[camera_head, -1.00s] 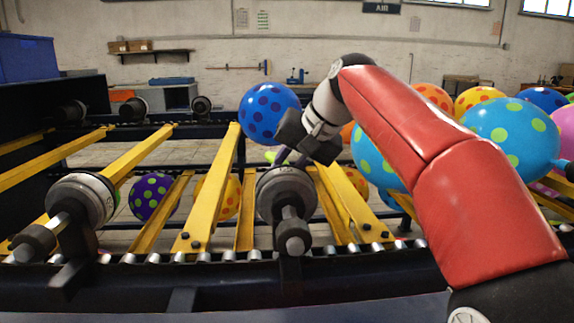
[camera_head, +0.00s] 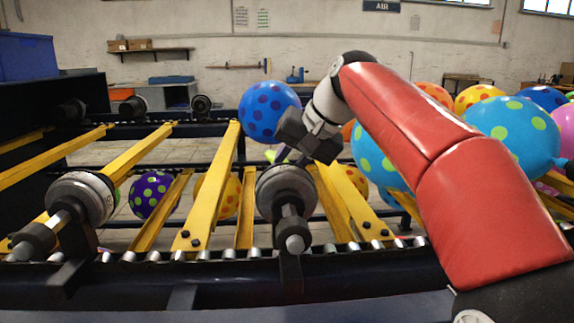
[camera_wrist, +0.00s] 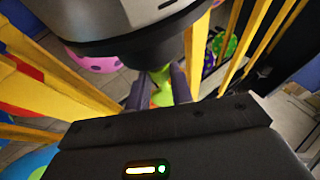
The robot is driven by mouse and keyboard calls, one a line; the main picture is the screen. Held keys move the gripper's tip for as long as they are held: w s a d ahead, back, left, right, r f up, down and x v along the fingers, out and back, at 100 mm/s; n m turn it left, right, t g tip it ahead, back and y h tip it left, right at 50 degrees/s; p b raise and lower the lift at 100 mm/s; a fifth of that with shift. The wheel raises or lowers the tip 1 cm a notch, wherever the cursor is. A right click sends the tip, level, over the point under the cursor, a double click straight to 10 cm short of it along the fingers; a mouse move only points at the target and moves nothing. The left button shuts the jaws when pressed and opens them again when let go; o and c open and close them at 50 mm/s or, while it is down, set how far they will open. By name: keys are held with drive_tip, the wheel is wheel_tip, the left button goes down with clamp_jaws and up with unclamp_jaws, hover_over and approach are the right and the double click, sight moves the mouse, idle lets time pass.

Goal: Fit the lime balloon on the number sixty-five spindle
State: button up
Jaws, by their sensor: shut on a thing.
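The lime balloon (camera_wrist: 161,88) is limp and is pinched between the two fingers of my gripper (camera_wrist: 160,92) in the wrist view. Its upper end meets the underside of a dark and grey spindle head (camera_wrist: 135,30); I cannot tell whether it is around the spindle or only beside it. In the head view my gripper (camera_head: 284,156) is just behind and above the middle spindle (camera_head: 286,192), with a bit of lime showing at its left. No number on this spindle is readable.
Another spindle (camera_head: 82,200) stands to the left. Yellow slanted bars (camera_head: 215,185) flank the middle spindle. A blue dotted balloon (camera_head: 268,112) is behind my gripper, and several inflated balloons (camera_head: 512,137) crowd the right. A roller rail (camera_head: 180,258) runs along the front.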

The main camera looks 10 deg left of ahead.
drive_tip(key=shift+s+d, duration=0.1)
drive_tip(key=shift+s, duration=0.35)
idle(0.3)
drive_tip(key=o, duration=0.8)
drive_tip(key=shift+o, duration=0.2)
drive_tip(key=p+v, duration=0.2)
drive_tip(key=v, duration=0.7)
